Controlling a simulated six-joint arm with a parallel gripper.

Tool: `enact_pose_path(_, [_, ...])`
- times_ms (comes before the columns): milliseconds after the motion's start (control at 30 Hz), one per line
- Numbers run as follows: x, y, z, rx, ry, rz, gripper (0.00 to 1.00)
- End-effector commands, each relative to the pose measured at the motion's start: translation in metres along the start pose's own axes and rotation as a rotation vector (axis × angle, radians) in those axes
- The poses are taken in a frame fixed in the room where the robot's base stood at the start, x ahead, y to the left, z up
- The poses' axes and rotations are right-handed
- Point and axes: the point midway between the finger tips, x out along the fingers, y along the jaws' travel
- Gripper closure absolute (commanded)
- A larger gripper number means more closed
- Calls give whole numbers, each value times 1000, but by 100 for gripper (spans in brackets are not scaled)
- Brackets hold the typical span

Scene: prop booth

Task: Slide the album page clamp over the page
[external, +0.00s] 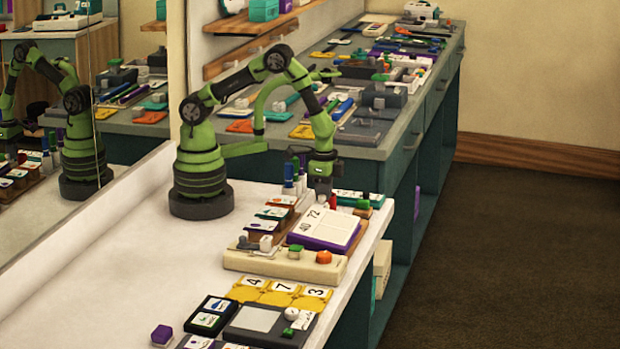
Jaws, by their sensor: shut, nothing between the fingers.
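The album (325,230) lies on the white table as a pale page with the numbers 40 and 72 over a purple base. My gripper (321,194) points down just behind the far edge of the page. Its fingers are shut and empty. I cannot single out the page clamp. Small pieces close to the album include a green knob (296,250) and an orange knob (324,257) at its near edge, and a small red piece (333,202) beside my fingers.
A cream block (285,264) stands in front of the album. Picture cards (272,213) on brown blocks stand left of it, with upright blue markers (289,180) behind. Yellow number tiles (280,291) and a dark tray (268,326) lie nearer. The white table's left side is clear. A mirror stands at left.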

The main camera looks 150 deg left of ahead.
Motion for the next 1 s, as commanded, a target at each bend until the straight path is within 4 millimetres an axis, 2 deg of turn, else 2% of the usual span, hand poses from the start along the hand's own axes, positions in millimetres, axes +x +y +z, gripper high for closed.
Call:
enact_pose_path(400, [-2,5,0,-1,1,0,100])
enact_pose_path(1000, [-40,3,0,-1,2,0,100])
